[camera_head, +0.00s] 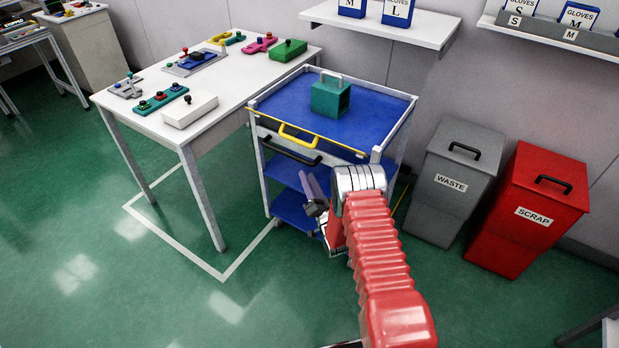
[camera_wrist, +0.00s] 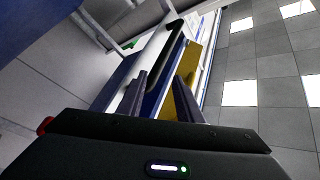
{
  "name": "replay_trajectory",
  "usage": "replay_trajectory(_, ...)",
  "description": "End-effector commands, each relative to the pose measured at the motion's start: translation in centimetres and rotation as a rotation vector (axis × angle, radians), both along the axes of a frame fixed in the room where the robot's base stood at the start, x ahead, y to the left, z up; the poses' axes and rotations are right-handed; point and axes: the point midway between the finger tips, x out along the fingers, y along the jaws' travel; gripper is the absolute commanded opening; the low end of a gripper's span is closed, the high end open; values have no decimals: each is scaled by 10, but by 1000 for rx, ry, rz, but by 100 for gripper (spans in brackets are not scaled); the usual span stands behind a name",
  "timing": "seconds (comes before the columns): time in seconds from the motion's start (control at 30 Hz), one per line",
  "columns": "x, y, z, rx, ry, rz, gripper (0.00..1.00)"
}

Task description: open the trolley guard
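The trolley (camera_head: 358,108) has a blue top and lower blue shelves in a light frame. Its yellow guard bar (camera_head: 335,144) runs along the top front edge, with a raised yellow handle (camera_head: 298,136) on it. A black handle (camera_head: 289,152) sits just below. My gripper (camera_head: 312,183) is in front of the trolley, below the black handle, apart from both handles as far as I can tell. In the wrist view my gripper (camera_wrist: 160,82) has its fingers apart with nothing clearly between them. A yellow part (camera_wrist: 187,82), perhaps the guard, shows beyond the right finger.
A teal box (camera_head: 330,97) with a handle stands on the trolley top. A white table (camera_head: 225,80) with several coloured parts is left of the trolley. The grey waste bin (camera_head: 452,185) and red scrap bin (camera_head: 532,215) stand at the right. Green floor is clear at front left.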

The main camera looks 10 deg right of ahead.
Motion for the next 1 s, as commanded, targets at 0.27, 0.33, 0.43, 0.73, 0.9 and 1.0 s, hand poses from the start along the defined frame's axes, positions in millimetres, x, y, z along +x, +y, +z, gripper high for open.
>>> replay_trajectory(0.27,22,-9,-18,-204,292,-61,32)
replay_trajectory(0.33,24,-11,-14,-248,357,-69,32)
replay_trajectory(0.43,23,-15,-8,-304,442,-77,32)
replay_trajectory(0.73,2,-25,11,-449,677,-77,32)
replay_trajectory(0.9,-22,-30,29,-526,811,-64,32)
replay_trajectory(1.0,-36,-32,47,-564,870,-55,32)
